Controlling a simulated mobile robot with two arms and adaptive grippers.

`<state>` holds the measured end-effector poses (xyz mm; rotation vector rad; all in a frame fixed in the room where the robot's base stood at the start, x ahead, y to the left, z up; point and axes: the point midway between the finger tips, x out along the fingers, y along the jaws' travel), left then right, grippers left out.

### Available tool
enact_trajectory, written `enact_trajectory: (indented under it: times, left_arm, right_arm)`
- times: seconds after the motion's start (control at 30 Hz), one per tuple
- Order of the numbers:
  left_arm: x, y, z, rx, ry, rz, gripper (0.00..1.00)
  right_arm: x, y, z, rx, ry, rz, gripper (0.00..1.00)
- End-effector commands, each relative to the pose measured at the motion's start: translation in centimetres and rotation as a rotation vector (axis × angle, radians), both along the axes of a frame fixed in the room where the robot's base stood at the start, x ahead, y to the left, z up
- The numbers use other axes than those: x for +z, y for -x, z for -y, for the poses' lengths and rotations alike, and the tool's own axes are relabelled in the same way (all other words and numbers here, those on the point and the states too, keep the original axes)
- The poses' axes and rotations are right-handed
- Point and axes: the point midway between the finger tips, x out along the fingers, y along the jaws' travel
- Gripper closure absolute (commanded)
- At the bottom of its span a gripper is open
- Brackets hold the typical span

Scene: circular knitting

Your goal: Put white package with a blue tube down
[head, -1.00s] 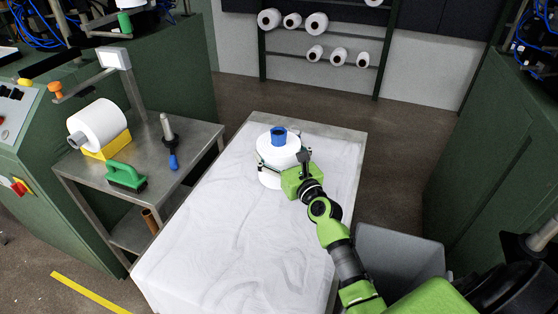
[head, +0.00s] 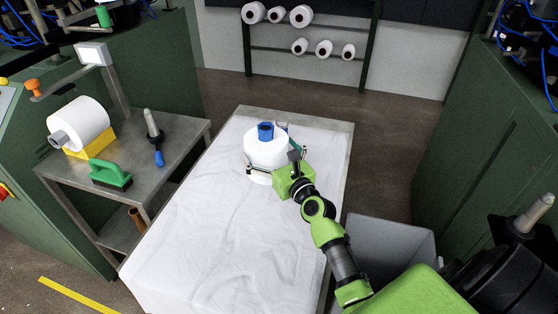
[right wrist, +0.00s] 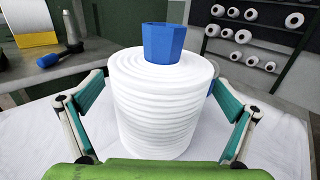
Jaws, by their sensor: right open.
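The white package (head: 268,153) with a blue tube (head: 265,131) stands upright on the white cloth of the table (head: 220,240), toward its far end. My right gripper (head: 275,162) is open around it, one finger on each side. In the right wrist view the package (right wrist: 163,110) stands between the two spread fingers, with visible gaps on both sides, and the blue tube (right wrist: 162,43) sticks up from its top. The package's lower near edge is hidden behind the green gripper body. My left gripper is not in view.
A steel side table (head: 180,140) at the left holds a white roll (head: 80,122) on a yellow block, a green brush (head: 111,174) and a blue-handled tool (head: 159,157). A grey bin (head: 390,245) stands right of the cloth table. The cloth's near part is clear.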

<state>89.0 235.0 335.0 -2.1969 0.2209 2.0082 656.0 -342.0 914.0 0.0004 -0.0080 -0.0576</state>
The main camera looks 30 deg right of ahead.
Motion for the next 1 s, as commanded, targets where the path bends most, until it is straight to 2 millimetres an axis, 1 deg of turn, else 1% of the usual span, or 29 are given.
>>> enact_trajectory:
  times: [0.03, 0.2, 0.3, 0.43, 0.6, 1.0]
  left_arm:
    - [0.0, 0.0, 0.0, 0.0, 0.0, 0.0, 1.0]
    - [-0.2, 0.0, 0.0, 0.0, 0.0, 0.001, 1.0]
    - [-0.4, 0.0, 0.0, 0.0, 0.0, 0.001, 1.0]
    - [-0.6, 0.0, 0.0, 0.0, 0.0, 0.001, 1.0]
    - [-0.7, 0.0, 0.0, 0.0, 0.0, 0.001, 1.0]
    - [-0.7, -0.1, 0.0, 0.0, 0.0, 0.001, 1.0]
  right_arm:
    - [-0.1, 1.1, -0.1, 0.0, -0.001, -0.002, 0.0]
    - [-0.2, 5.0, -0.3, -0.001, 0.0, -0.002, 0.0]
    - [-0.2, 6.9, -0.4, 0.0, 0.0, -0.002, 0.0]
    - [-0.2, 8.9, -0.5, 0.0, 0.001, -0.001, 0.0]
    - [-0.1, 10.0, -0.6, 0.0, 0.0, 0.0, 0.0]
    - [0.0, 10.1, -0.6, 0.0, 0.0, 0.001, 0.0]
